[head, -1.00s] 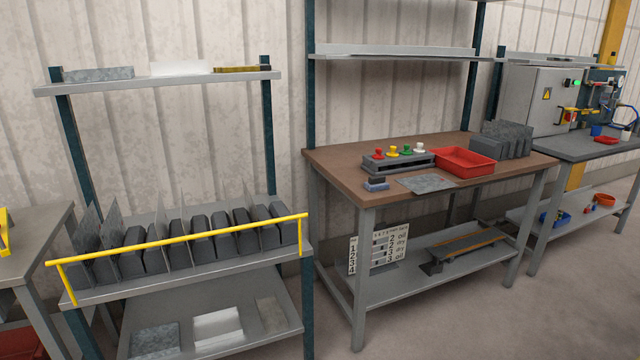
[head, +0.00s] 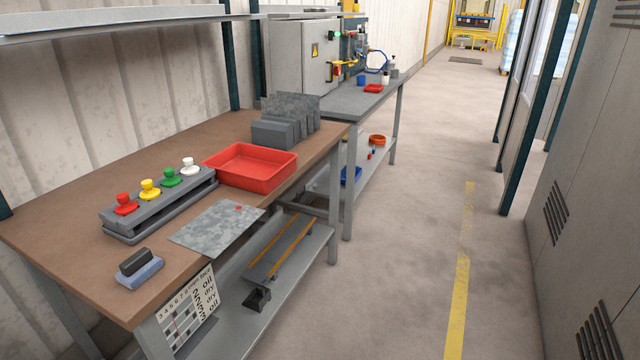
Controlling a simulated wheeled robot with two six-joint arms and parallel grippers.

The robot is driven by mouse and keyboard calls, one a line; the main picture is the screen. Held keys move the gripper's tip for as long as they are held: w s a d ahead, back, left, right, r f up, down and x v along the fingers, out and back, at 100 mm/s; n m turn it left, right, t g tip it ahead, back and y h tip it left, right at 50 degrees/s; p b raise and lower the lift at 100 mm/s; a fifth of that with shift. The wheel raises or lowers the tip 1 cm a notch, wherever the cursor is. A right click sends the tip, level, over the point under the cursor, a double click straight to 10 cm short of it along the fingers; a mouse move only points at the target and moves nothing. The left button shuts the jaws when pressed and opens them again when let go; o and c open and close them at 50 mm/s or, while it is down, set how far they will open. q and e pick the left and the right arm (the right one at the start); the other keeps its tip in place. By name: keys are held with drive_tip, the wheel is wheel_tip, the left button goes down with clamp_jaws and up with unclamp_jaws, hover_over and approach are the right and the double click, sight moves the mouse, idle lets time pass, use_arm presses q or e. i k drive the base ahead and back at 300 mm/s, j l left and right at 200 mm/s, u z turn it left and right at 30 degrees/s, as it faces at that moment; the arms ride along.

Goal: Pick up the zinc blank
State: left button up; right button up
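A flat, mottled grey sheet that looks like the zinc blank (head: 217,228) lies on the brown-topped workbench (head: 60,235), near its front edge. It has a small red mark near its far corner. More mottled grey sheets (head: 292,108) stand upright in a dark grey block holder (head: 280,134) at the back right of the bench. Neither of my grippers is in the head view.
A red tray (head: 250,167), a rack with red, yellow, green and white knobs (head: 160,202) and a blue-grey block with a dark top (head: 140,265) surround the sheet. A chart (head: 187,310) hangs at the front. The aisle floor (head: 400,260) is clear; lockers (head: 590,200) stand right.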

sight(210, 233)
drive_tip(key=i+l+z, duration=0.15)
drive_tip(key=i+z, duration=0.6)
drive_tip(key=i+j+z, duration=0.1)
drive_tip(key=i+z, duration=0.25)
drive_tip(key=i, duration=0.15)
drive_tip(key=i+l+u, duration=0.1)
drive_tip(key=i+u, duration=0.15)
drive_tip(key=i+l+u, duration=0.2)
drive_tip(key=i, duration=0.15)
